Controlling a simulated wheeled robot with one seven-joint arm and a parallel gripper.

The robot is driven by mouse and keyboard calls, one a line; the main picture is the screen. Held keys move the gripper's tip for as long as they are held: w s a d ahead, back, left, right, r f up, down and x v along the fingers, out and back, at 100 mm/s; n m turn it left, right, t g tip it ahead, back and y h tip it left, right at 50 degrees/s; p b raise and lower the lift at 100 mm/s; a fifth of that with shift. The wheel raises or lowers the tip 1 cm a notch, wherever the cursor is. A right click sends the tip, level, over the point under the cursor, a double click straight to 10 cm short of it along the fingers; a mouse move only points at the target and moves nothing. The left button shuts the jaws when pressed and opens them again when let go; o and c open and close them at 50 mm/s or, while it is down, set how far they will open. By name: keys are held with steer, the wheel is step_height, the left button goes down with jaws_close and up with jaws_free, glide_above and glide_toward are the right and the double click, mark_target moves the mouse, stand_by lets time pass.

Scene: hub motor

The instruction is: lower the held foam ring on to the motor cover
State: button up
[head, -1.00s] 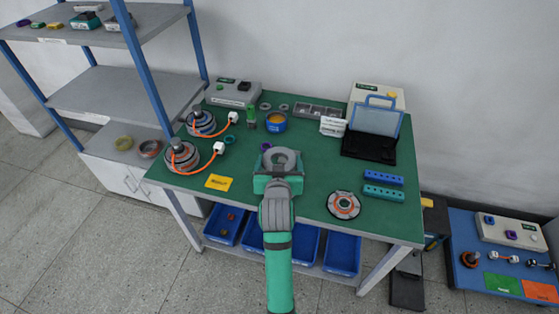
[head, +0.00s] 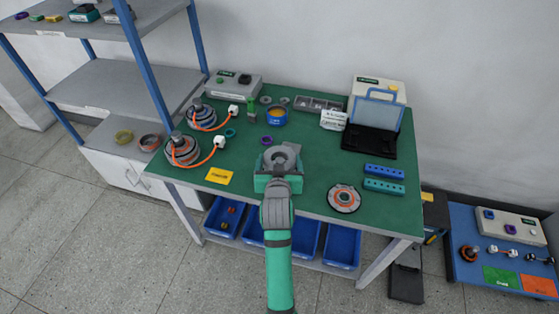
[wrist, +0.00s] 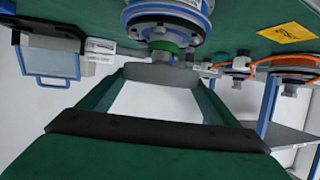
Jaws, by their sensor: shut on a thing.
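My gripper (head: 279,178) is over the middle of the green table, shut on a grey foam ring (head: 283,157). In the wrist view the ring's grey edge (wrist: 160,75) lies between the two green fingers. Just past it in that view is a round silver-and-blue motor body (wrist: 165,14), apparently with the motor cover. A gap seems to show between ring and motor, but I cannot tell its size. In the head view the ring and gripper hide most of what lies below, so I cannot tell how well the ring is centred.
Two motors (head: 182,150) with orange cables stand at the left, near a yellow card (head: 219,176). A round disc with an orange ring (head: 344,198) lies to the right. Teal and blue blocks (head: 384,186), a blue cup (head: 277,117) and a laptop-like case (head: 370,138) are around.

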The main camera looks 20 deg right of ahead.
steer(key=shift+f, duration=1.5)
steer(key=shift+f, duration=0.2)
steer(key=o, duration=0.9)
steer(key=shift+o, duration=0.2)
steer(key=v, duration=1.1)
steer(key=shift+f, duration=0.1)
steer(key=s+a+f+n+t+y, duration=0.1)
steer(key=s+a+f, duration=0.4)
steer(key=s, duration=0.3)
steer(key=s+a+f+n+y, duration=0.1)
steer(key=s+a+f, duration=0.45)
steer(key=s, duration=0.25)
steer(key=s+a+r+n+y, duration=0.1)
steer(key=s+a+r, duration=0.1)
steer(key=s, duration=0.7)
steer(key=s+a+r+n+t+y, duration=0.1)
steer(key=s+a+r, duration=0.1)
steer(key=s, duration=0.7)
steer(key=shift+a+t+y, duration=0.3)
steer(key=shift+a, duration=0.25)
